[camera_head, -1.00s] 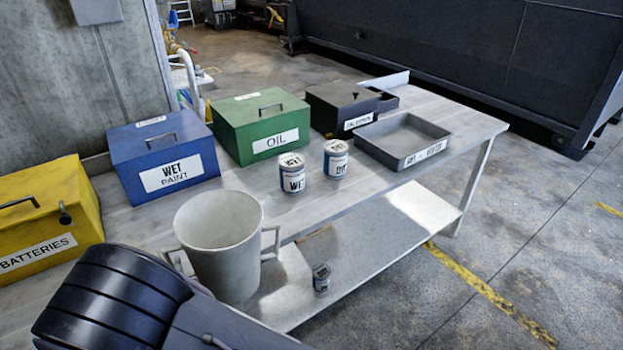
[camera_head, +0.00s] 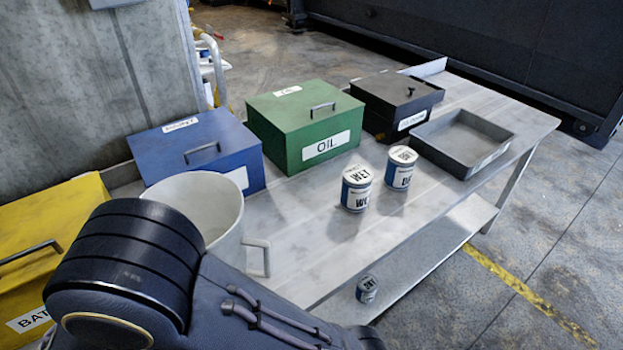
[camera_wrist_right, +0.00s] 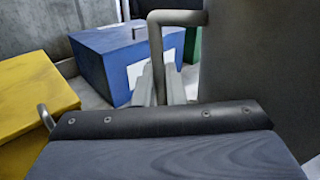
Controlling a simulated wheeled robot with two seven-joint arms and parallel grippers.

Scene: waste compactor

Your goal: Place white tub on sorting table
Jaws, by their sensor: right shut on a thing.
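The white tub (camera_head: 226,222) is an open, empty-looking pale bucket with side handles, at the lower left in the head view. Its base is hidden behind my arm, so I cannot tell whether it touches the table. It overlaps the blue box in the picture. My right gripper (camera_wrist_right: 163,88) is shut on one handle of the tub in the right wrist view, with the tub wall (camera_wrist_right: 262,70) at the right there. In the head view my arm hides this gripper. The sorting table (camera_head: 300,235) is a long grey top with a lower shelf. My left gripper is not in view.
A yellow box (camera_head: 60,215), blue box (camera_head: 207,150), green OIL box (camera_head: 304,122) and black box (camera_head: 398,98) line the table's back. A grey tray (camera_head: 462,140) and two cans (camera_head: 357,188) (camera_head: 401,168) stand on it. A small can (camera_head: 367,289) is on the lower shelf.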

